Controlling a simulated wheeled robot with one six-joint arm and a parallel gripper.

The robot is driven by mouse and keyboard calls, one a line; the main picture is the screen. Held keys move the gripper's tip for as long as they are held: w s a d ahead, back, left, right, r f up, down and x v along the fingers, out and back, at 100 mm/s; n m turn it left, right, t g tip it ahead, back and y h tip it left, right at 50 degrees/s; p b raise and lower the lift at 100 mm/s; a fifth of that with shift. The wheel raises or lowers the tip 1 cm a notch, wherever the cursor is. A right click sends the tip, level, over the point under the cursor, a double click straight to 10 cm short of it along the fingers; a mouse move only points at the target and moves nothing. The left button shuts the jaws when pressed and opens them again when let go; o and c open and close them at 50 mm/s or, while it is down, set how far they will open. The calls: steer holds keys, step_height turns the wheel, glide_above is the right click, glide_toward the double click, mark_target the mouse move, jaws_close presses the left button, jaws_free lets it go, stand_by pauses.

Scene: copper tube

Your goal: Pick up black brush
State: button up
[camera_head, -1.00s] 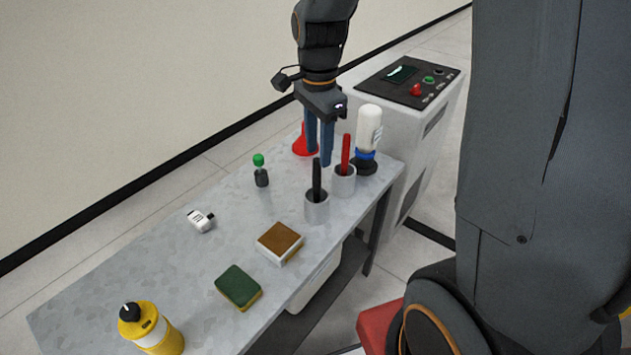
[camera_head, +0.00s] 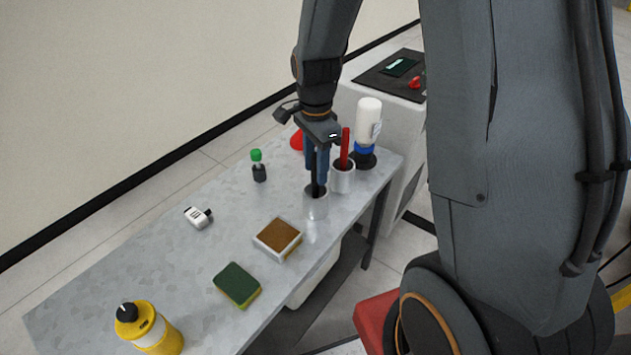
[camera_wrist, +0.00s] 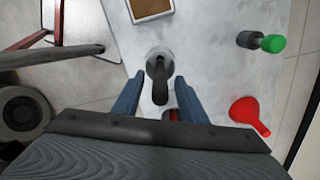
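The black brush (camera_head: 315,188) stands upright in a grey cup (camera_head: 316,205) near the table's right edge. My gripper (camera_head: 317,180) points down over that cup, its blue fingers on either side of the brush handle. In the wrist view my gripper (camera_wrist: 158,92) is open, with the brush handle (camera_wrist: 159,84) between the two fingers and a gap showing on both sides. The cup rim (camera_wrist: 160,52) shows behind the handle. The fingers hide part of the handle in the head view.
A red brush (camera_head: 345,148) in a second cup (camera_head: 342,178) stands close on the right, with a white bottle (camera_head: 368,122) behind. A red funnel (camera_head: 297,139), green-capped bottle (camera_head: 258,166), brown-topped block (camera_head: 278,237), sponge (camera_head: 237,284) and yellow bottle (camera_head: 148,327) share the table (camera_head: 130,265).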

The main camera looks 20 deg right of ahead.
steer(key=shift+f, duration=0.5)
jaws_close()
steer(key=shift+r, duration=0.1)
